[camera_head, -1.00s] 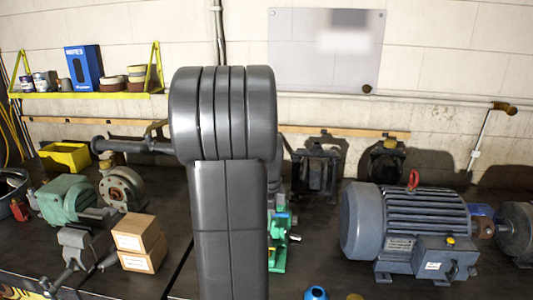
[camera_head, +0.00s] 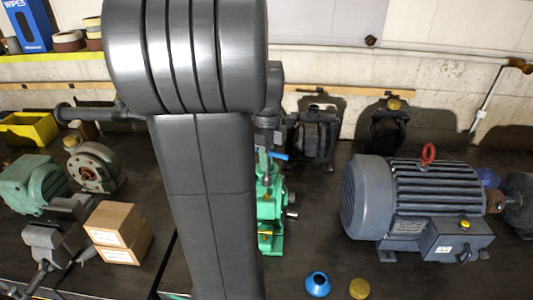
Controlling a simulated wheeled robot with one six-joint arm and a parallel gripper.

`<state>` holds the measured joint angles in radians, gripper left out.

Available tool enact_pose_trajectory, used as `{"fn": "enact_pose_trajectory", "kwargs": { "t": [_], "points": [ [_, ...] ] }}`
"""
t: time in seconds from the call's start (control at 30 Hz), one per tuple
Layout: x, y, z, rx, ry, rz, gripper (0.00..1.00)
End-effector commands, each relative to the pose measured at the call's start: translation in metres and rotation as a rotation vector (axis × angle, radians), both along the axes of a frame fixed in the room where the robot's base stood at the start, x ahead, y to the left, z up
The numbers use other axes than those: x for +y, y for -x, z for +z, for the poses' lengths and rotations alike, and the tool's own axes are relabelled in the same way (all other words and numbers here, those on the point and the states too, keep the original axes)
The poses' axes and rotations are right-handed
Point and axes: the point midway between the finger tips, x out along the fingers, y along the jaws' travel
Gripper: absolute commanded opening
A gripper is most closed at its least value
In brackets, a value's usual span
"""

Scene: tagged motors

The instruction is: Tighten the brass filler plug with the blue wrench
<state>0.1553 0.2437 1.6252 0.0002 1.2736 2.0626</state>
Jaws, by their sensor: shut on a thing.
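The blue wrench (camera_head: 279,156) shows only as a short blue piece just above the green machine (camera_head: 271,208), at the right edge of my arm. My gripper (camera_head: 265,150) is partly hidden behind my arm link. It points down over the top of the green machine and is shut on the blue wrench. I cannot make out the brass filler plug; the top of the green machine is small and partly covered by my arm. Whether the wrench touches a plug is too small to tell.
A large grey motor (camera_head: 415,205) stands to the right. A blue cone-like item (camera_head: 317,285) and a brass-coloured round piece (camera_head: 359,289) lie in front. Cardboard boxes (camera_head: 118,232) and a green motor (camera_head: 32,184) are at left. Dark bench top is clear between the machine and motor.

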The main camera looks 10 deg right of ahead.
Motion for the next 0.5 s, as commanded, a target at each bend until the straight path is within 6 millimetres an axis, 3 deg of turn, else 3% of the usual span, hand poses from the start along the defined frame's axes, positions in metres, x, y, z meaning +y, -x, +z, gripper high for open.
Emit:
{"fn": "enact_pose_trajectory", "kwargs": {
  "t": [0.2,0.5],
  "points": [
    [0.0,0.0,-0.012,-0.001,0.0,0.247,0.0],
    [0.0,0.0,-0.015,-0.003,0.001,0.59,0.0]
  ]
}}
